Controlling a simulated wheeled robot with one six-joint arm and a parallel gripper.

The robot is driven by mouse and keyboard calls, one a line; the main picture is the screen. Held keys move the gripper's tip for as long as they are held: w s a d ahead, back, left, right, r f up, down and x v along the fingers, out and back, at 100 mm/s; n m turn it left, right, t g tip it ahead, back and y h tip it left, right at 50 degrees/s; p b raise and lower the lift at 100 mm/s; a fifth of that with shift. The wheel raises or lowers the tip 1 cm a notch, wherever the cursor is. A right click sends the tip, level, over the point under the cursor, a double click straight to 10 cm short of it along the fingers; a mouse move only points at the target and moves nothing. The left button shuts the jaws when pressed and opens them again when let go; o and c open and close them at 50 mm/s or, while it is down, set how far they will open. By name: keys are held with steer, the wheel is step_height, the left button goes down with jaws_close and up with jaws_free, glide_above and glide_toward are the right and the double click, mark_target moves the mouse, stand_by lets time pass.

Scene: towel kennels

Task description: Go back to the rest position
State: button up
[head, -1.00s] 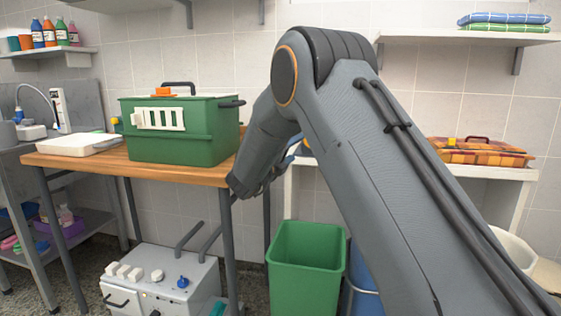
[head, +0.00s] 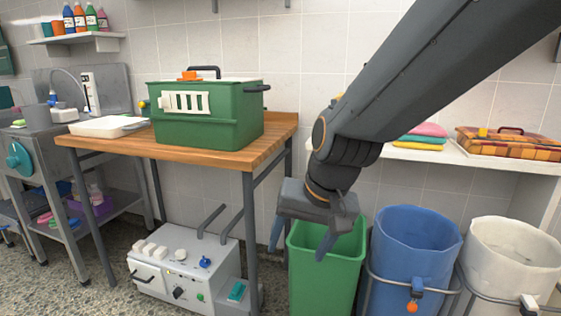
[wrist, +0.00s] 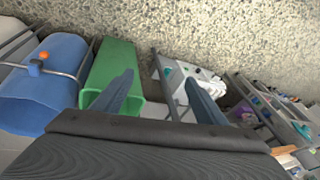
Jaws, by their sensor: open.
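My gripper (head: 300,237) hangs at the end of my arm in the head view, pointing down, above and in front of the green bin (head: 345,270). Its two blue-grey fingers are spread apart with nothing between them. In the wrist view my gripper (wrist: 165,95) is also open and empty, with the green bin (wrist: 115,62) behind its left finger and the grey machine (wrist: 172,72) beside the other.
A wooden table (head: 190,152) holds a green kennel box (head: 208,132) and a white tray (head: 103,127). A grey control box (head: 185,272) sits below. A blue bin (head: 412,255) and a white bin (head: 510,262) stand right. A shelf (head: 430,157) holds folded towels (head: 425,138).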

steer(key=s+d+f+n+g+h, duration=0.1)
steer(key=s+d+n+g, duration=0.15)
steer(key=s, duration=0.45)
steer(key=s+d+f+n+g+h, duration=0.1)
steer(key=s+d, duration=0.3)
steer(key=s, duration=0.3)
steer(key=d+r+m+p, duration=0.3)
steer(key=d+r+p, duration=0.6)
steer(key=p, duration=1)
steer(key=shift+w+d+r+h, duration=0.15)
steer(key=shift+w+r+h, duration=0.15)
steer(key=shift+r, duration=0.45)
steer(key=shift+o, duration=0.2)
